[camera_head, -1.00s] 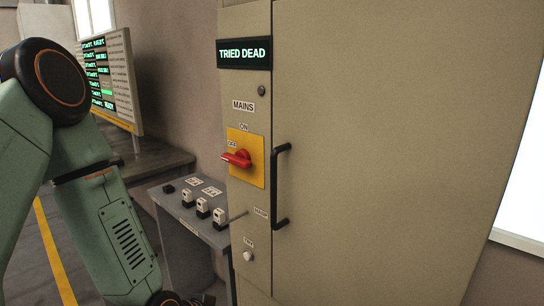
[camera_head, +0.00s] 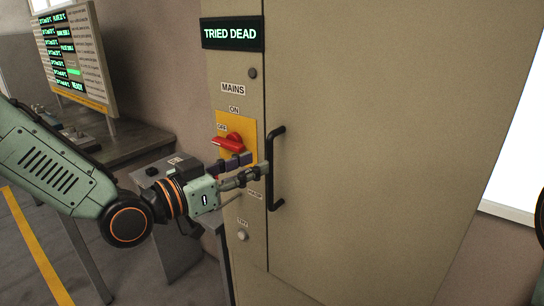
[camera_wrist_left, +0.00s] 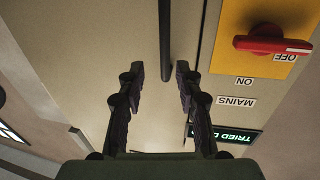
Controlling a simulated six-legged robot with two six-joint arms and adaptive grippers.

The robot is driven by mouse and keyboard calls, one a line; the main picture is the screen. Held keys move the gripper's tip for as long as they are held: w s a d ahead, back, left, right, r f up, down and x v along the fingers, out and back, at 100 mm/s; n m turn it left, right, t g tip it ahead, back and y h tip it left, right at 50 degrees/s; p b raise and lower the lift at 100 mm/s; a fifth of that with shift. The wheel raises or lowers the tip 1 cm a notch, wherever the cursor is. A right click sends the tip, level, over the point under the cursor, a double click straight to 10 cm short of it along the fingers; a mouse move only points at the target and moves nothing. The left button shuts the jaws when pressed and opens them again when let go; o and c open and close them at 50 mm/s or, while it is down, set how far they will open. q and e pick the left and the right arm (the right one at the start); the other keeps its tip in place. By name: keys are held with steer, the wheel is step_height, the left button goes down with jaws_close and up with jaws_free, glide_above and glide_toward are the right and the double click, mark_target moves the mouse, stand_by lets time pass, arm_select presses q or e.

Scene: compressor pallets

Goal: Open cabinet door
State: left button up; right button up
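The tall beige cabinet door (camera_head: 385,150) is shut flush with its frame. Its black vertical bar handle (camera_head: 276,185) is on the left side of the door. My left gripper (camera_head: 254,168) is just left of the handle, at about its mid-height. In the left wrist view, the left gripper (camera_wrist_left: 160,82) is open, with one finger on each side of the handle (camera_wrist_left: 165,40) in the picture. The fingers show gaps to the bar, and I cannot tell whether the bar is fully between them. My right gripper is out of view.
A red rotary switch (camera_head: 229,142) on a yellow plate sits close above the left gripper, pointing near OFF. A "TRIED DEAD" display (camera_head: 232,34) is above it. A grey bench (camera_head: 165,165) stands left of the cabinet. Floor in front of the door looks clear.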

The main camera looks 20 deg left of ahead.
mark_target(268, 156)
arm_select(q)
steer(key=x, duration=0.4)
steer(key=shift+w+f+b, duration=0.1)
steer(key=shift+b, duration=0.25)
steer(key=shift+w, duration=0.25)
steer(key=shift+x, duration=0.95)
steer(key=shift+s+a, duration=0.1)
steer(key=shift+c, duration=0.4)
steer(key=shift+a, duration=0.2)
steer(key=c, duration=0.3)
steer(key=shift+d, duration=0.15)
jaws_close()
